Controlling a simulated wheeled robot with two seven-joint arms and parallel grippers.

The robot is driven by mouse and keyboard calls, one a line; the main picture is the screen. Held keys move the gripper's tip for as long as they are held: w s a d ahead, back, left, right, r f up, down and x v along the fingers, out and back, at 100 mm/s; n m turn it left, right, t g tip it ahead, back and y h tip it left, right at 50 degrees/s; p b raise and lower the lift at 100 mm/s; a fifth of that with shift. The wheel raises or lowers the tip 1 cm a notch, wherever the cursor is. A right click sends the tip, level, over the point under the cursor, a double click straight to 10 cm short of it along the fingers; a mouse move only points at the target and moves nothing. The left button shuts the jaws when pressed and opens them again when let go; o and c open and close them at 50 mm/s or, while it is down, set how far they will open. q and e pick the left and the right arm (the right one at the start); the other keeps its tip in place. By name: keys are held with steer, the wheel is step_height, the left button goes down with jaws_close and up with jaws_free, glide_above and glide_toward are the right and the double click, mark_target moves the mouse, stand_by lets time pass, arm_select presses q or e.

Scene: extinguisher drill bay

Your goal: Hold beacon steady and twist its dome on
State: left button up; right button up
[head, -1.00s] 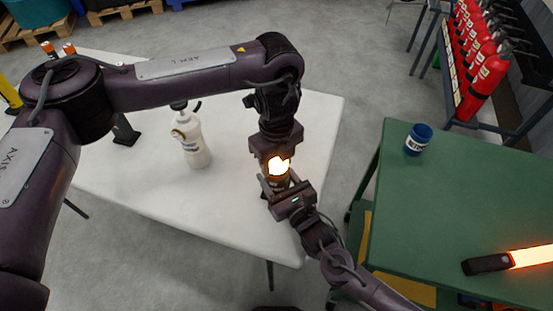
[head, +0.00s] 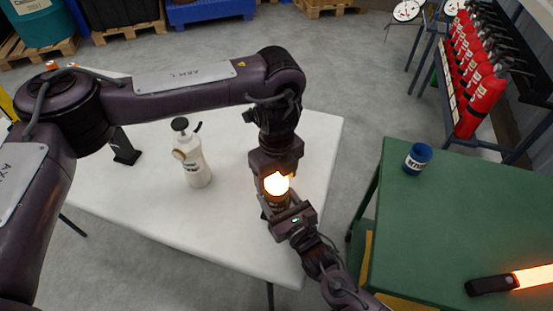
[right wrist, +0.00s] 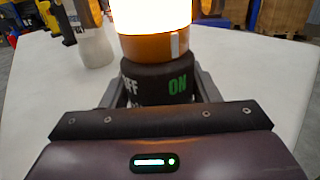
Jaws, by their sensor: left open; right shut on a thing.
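The beacon stands upright above the white table, its dark base (right wrist: 158,82) marked OFF and ON under an orange collar (right wrist: 155,46). Its dome (head: 276,184) glows bright and also shows at the top of the right wrist view (right wrist: 152,15). My right gripper (head: 278,207) is shut on the base, with a finger on each side. My left gripper (head: 276,170) is open and points down over the dome from above. Glare hides the dome's edges, so I cannot tell whether the left fingers touch it or how it sits on the collar.
A white bottle (head: 193,165) with a black top stands left on the white table (head: 225,220). A green table (head: 460,215) at right holds a blue cup (head: 418,157) and a glowing baton (head: 520,280). Red extinguishers (head: 475,85) hang on a rack behind.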

mark_target(277, 175)
arm_select(q)
step_height(277, 175, up, 10)
steer(key=shift+r, duration=0.2)
stand_by(0.3)
arm_select(e)
steer(key=o, duration=1.3)
steer(key=shift+o, duration=0.2)
steer(key=shift+s, duration=0.1)
